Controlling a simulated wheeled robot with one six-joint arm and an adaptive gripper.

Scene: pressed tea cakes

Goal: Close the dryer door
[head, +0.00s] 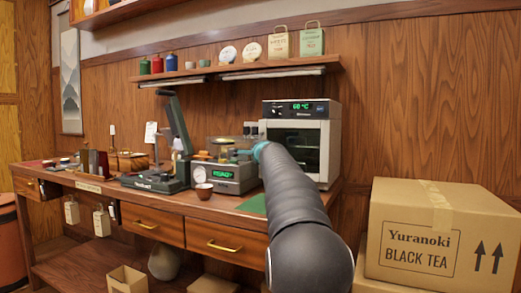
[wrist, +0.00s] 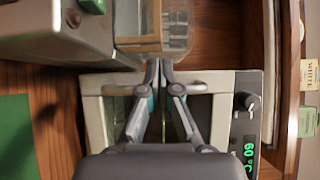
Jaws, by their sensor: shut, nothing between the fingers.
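The dryer (head: 318,111) is a pale metal box at the right end of the wooden counter, with a lit green "60 °C" display. Its door (head: 312,150) has a dark glass window, partly covered by my arm in the head view. I cannot tell whether the door is fully shut. In the wrist view the dryer (wrist: 238,82) appears turned sideways, with its knob and display at the right. My gripper (wrist: 159,68) is shut and empty, in front of the dryer's pale front frame. Its teal part shows at the dryer's left side in the head view (head: 259,150). Contact with the door is unclear.
Left of the dryer stand a grey device with a "READY" display (head: 223,174) and a clear container (wrist: 180,28), close to my fingertips. Cardboard boxes (head: 425,237) stand at right.

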